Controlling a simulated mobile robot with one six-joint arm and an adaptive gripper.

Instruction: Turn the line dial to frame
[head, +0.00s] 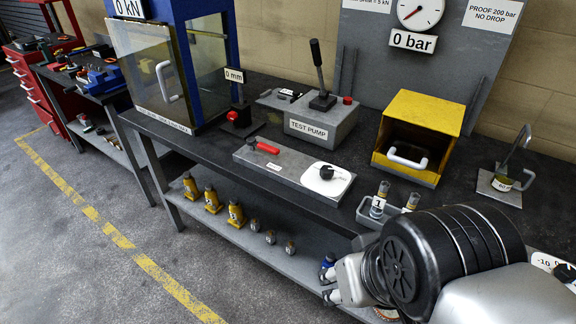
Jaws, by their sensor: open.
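A white dial plate with a black knob (326,173) sits on the right end of a flat grey block (285,180) on the bench; I take it as the line dial. Its markings are too small to read, so I cannot tell which setting the knob points to. A red-handled lever (266,148) lies at the block's left end. My gripper (325,286) is at the lower middle right, in front of the bench's lower shelf, well below and apart from the dial. Its fingers are open and point left, with nothing seen between them.
The test pump (320,122) stands behind the block, with a yellow box (415,140) to its right. Glass vials (379,200) stand right of the dial. A glazed press (160,75) is at left. Yellow jacks (213,200) stand on the lower shelf. The floor at left is clear.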

